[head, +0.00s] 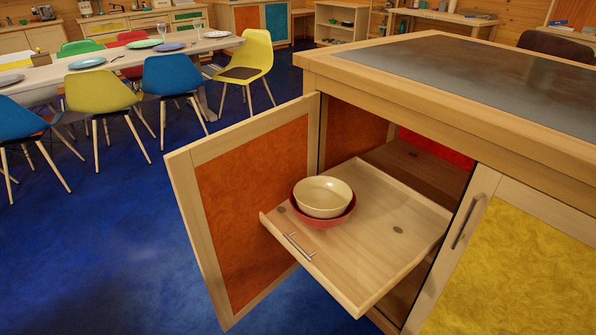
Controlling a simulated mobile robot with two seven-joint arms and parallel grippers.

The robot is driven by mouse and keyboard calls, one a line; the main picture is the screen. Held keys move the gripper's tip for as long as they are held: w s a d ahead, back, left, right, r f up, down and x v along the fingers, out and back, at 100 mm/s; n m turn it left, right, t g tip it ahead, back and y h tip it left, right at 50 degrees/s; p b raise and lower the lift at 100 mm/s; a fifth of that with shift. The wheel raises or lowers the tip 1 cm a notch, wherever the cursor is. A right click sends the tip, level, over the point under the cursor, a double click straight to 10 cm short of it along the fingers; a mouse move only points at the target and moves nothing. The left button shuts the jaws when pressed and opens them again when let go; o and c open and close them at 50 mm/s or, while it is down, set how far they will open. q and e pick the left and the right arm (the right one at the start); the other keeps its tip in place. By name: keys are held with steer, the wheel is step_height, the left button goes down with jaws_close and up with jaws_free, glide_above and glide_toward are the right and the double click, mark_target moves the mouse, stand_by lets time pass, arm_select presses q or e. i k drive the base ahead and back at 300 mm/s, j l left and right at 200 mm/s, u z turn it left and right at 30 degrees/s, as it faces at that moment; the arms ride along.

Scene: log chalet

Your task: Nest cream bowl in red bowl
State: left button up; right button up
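The cream bowl (323,197) sits inside the red bowl (325,222) in the head view, upright, with its rim above the red one. The red bowl shows as a rim and outer wall around the cream bowl's lower part; its inside is mostly hidden. Neither of my grippers is in view, and nothing touches the bowls.
An orange-panelled door (252,205) stands open left of the shelf. A yellow-panelled door (510,268) is shut at right. The dark countertop (480,80) above is clear. Blue floor (130,250) is open at left; a dining table with chairs stands behind.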

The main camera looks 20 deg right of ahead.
mark_target(319, 197)
steer(key=i+j+z, duration=0.1)
steer(key=z, duration=0.65)
steer(key=i+j+z, duration=0.1)
steer(key=j+z, duration=0.55)
steer(key=j, duration=0.15)
steer(key=j+z, duration=0.3)
steer(key=j, duration=1.6)
steer(key=k+j+z, duration=0.1)
steer(key=j, duration=0.9)
